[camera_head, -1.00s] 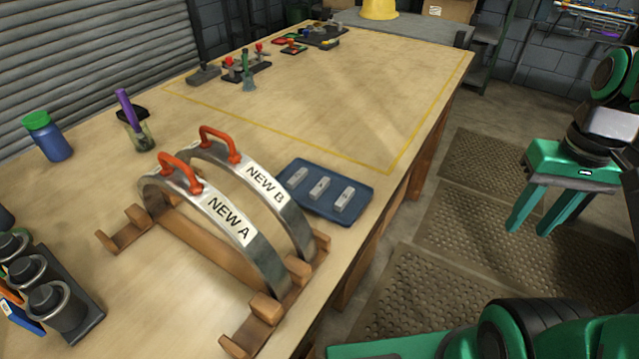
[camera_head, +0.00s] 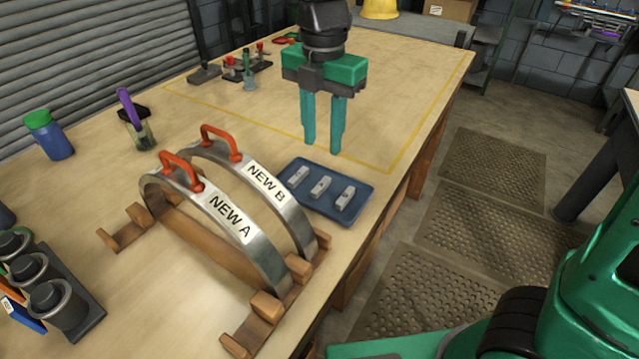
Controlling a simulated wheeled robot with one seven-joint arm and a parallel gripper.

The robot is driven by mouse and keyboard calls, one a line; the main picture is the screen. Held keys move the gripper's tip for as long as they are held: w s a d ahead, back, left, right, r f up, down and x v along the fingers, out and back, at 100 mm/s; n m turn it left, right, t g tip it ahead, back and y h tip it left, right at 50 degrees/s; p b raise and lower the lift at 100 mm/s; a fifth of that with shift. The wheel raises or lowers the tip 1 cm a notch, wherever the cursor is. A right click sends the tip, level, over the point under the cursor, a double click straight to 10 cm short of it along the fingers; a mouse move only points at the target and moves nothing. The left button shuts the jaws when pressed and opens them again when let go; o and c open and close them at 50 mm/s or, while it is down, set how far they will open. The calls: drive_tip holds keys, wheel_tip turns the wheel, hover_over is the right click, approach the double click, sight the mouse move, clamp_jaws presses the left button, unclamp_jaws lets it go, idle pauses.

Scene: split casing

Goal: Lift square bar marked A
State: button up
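Three small grey bars lie in a blue tray (camera_head: 330,208) on the workbench: a left bar (camera_head: 298,176), a middle bar (camera_head: 320,187) and a right bar (camera_head: 345,196). Any letters on them are too small to read, so I cannot tell which is marked A. My gripper (camera_head: 322,147) points down above the bench, appearing just beyond the tray's far edge. Its green fingers are apart with nothing between them. It touches no bar.
Two metal half-rings with red handles, labelled NEW A (camera_head: 229,219) and NEW B (camera_head: 266,184), stand in a wooden cradle (camera_head: 215,252) left of the tray. A purple-handled brush in a jar (camera_head: 139,135) and a blue bottle (camera_head: 50,137) stand farther left. The yellow-outlined area is largely clear.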

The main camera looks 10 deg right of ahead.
sight(321, 184)
wheel_tip(321, 184, down, 11)
drive_tip(key=shift+a+r, duration=0.1)
drive_tip(key=shift+r, duration=0.1)
clamp_jaws()
idle(0.5)
